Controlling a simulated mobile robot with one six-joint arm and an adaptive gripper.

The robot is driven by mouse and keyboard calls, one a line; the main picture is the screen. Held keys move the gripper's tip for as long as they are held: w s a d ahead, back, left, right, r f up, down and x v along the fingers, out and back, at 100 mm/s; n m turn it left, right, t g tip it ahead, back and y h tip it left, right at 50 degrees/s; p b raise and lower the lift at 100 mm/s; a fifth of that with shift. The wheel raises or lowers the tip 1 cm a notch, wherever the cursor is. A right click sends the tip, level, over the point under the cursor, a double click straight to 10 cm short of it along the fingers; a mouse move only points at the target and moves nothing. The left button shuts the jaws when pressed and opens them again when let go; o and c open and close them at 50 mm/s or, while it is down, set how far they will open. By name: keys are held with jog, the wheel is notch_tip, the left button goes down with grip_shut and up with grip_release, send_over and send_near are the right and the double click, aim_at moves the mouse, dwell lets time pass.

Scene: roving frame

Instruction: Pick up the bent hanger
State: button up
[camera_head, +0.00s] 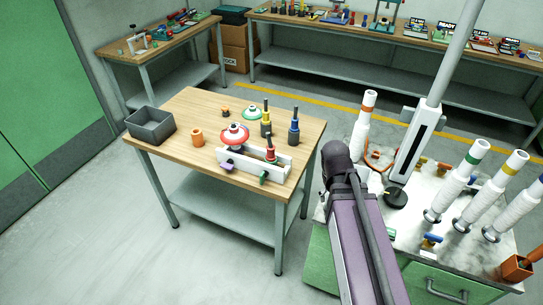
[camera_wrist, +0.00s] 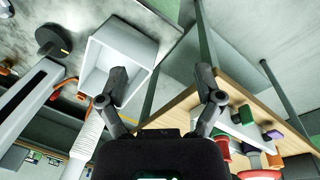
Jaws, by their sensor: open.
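I cannot surely make out a bent hanger. A thin bent orange-red piece (camera_head: 378,160) lies on the marble-topped green cabinet beside a white spool; a thin orange strand (camera_wrist: 72,84) also shows left of the white open box in the wrist view. I cannot tell whether either is the hanger. My gripper (camera_wrist: 162,82) is open, its two dark fingers spread wide with nothing between them. In the head view my dark wrist is near the cabinet's left edge, and my arm hides part of the top there.
The wooden table (camera_head: 180,112) holds a grey bin (camera_head: 150,125), an orange ring (camera_head: 197,137), a white rack (camera_head: 235,166) and several coloured pegs. White spools (camera_head: 465,170) and a grey post stand on the cabinet. The white open box (camera_wrist: 95,75) is near my left finger. Open floor lies left.

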jog(key=w+a+f+n+t+h+b, duration=0.2)
jog(key=w+a+n+h+b, duration=0.1)
jog(key=w+a+n, duration=0.35)
jog(key=n+t+h+b, duration=0.4)
jog(key=n+t+b, duration=0.35)
jog(key=n, duration=1.15)
send_near(269, 152)
jog(key=s+a, duration=0.1)
jog(key=s, duration=0.1)
jog(key=shift+a+r+t+p, duration=0.1)
jog(key=shift+r+t+p, duration=0.1)
jog(key=shift+t+p, duration=0.2)
jog(key=shift+b+x, duration=1.7)
jog(key=shift+x, duration=2.6)
jog(key=shift+s+f, duration=0.1)
